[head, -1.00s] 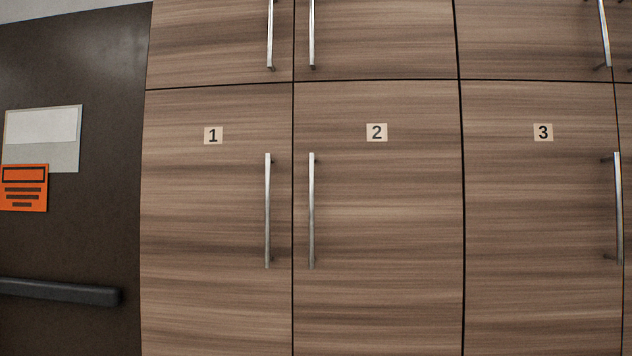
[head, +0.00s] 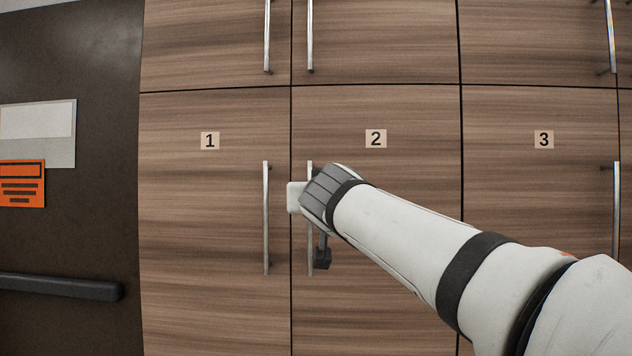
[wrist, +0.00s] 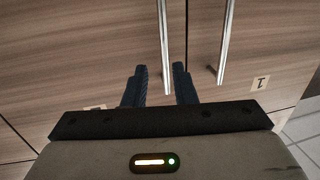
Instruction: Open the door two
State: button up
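Door two (head: 410,230) is a closed wood-grain cabinet door with a "2" label (head: 376,139). Its vertical metal handle (head: 310,175) is near its left edge, partly hidden by my arm in the head view. In the wrist view the picture is turned over, and the same handle (wrist: 165,45) runs up between the fingers of my gripper (wrist: 160,72). The two dark fingers are apart, one on each side of the handle's line. I cannot tell how deep the handle sits between them, and I see no clear contact.
Door one (head: 205,220) is closed beside it, its handle (head: 266,220) close to door two's; that handle (wrist: 224,40) also shows just right of my fingers in the wrist view. Door three (head: 540,200) is at the right. A dark door (head: 70,240) with a push bar is at the left.

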jog(key=w+a+r+p, duration=0.1)
jog(key=w+p, duration=0.2)
jog(key=w, duration=0.4)
jog(key=shift+w+a, duration=0.4)
jog(key=shift+r, duration=0.15)
jog(key=shift+c, duration=0.6)
grip_shut()
